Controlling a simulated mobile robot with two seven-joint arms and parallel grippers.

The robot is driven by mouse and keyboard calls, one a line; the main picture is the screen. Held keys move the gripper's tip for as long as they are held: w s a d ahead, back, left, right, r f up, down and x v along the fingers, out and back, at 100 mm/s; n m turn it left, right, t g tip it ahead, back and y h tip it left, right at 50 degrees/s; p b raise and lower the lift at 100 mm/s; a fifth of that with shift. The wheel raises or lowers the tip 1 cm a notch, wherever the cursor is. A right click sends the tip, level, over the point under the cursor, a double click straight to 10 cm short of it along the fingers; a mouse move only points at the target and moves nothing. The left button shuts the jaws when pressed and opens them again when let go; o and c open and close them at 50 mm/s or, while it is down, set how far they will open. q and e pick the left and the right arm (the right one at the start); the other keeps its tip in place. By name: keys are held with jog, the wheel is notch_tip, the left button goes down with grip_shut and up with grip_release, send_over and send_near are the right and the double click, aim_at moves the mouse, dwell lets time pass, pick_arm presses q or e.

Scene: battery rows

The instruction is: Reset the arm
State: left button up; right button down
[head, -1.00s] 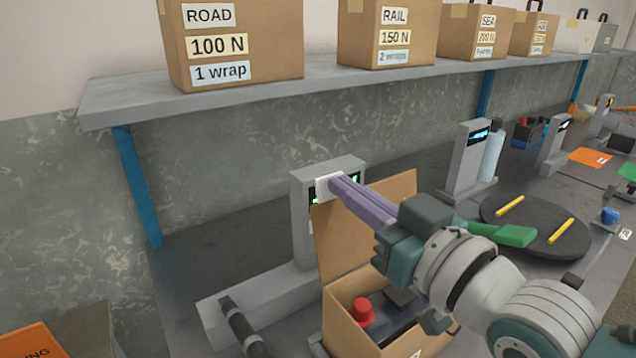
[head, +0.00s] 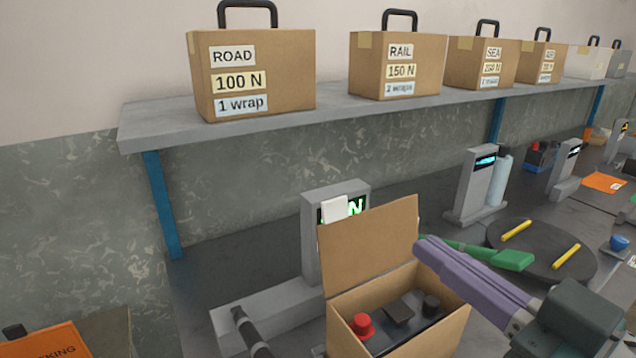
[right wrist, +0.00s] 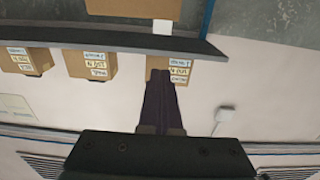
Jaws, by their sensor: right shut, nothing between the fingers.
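My right gripper (head: 428,248) comes in from the lower right in the head view. Its long purple fingers are shut together with nothing between them. The fingertips are in front of the right edge of an open cardboard box (head: 372,238). In the right wrist view the shut fingers (right wrist: 160,75) point at a labelled box (right wrist: 185,70), and the picture is upside down. My left gripper is not in view.
The open box holds a red-topped item (head: 363,325) and dark parts. Behind it stands a grey post with a green display (head: 330,209). A dark turntable (head: 540,262) with yellow bars is to the right. A shelf (head: 150,130) carries several labelled boxes above.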

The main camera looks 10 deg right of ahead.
jog(key=s+d+f+m+g+h+p, duration=0.1)
jog(key=s+f+g+h+p, duration=0.15)
jog(key=s+g, duration=0.5)
jog(key=s+d+f+m+g+h+p, duration=0.1)
jog(key=s+f+g+h, duration=0.2)
jog(key=s+g, duration=0.45)
notch_tip(320, 180, up, 37)
jog(key=s+t+p, duration=0.1)
jog(key=s+p, duration=0.1)
jog(key=p, duration=3.5)
jog(key=shift+s+d+r, duration=0.15)
jog(key=shift+s+r, duration=0.05)
jog(key=shift+s, duration=0.15)
jog(key=shift+h, duration=0.25)
jog(key=shift+s+d, duration=0.1)
